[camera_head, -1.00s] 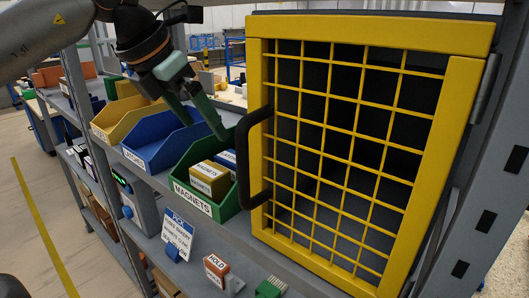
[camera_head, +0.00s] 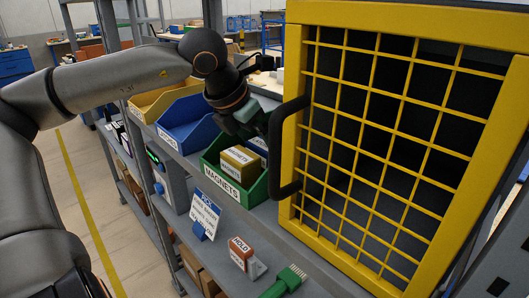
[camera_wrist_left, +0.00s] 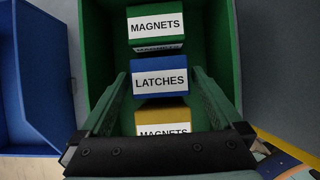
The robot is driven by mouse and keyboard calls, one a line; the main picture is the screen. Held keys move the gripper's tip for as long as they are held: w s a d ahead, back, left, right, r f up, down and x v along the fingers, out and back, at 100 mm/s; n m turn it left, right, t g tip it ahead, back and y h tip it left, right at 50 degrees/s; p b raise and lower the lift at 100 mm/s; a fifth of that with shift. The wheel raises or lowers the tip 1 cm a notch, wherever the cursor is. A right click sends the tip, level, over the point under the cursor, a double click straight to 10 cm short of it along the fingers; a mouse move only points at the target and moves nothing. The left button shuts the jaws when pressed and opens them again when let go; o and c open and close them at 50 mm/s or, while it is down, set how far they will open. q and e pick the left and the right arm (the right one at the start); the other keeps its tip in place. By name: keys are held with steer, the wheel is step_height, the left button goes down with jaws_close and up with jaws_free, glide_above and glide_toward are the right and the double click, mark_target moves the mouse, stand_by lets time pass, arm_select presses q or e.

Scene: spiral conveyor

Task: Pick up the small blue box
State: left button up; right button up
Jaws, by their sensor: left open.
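The small blue box (camera_wrist_left: 160,63), labelled LATCHES, sits in the green MAGNETS bin (camera_head: 225,182) between two other boxes. My left gripper (camera_wrist_left: 160,74) is open over the bin, with one finger on each side of the blue box in the wrist view. Contact with the box cannot be told. In the head view the left gripper (camera_head: 258,128) reaches down into the back of the bin, and its wrist partly hides the boxes there. My right gripper is not in view.
A yellow box (camera_head: 238,160) labelled MAGNETS lies in front of the blue one, and a green MAGNETS box (camera_wrist_left: 155,13) is behind it. A blue bin (camera_head: 190,128) and a yellow bin (camera_head: 160,100) stand to the left. A yellow mesh door (camera_head: 405,150) with a black handle (camera_head: 285,150) is close on the right.

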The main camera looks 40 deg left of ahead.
arm_select(q)
steer(key=shift+x, duration=0.8)
steer(key=shift+r, duration=0.1)
steer(key=c, duration=1.2)
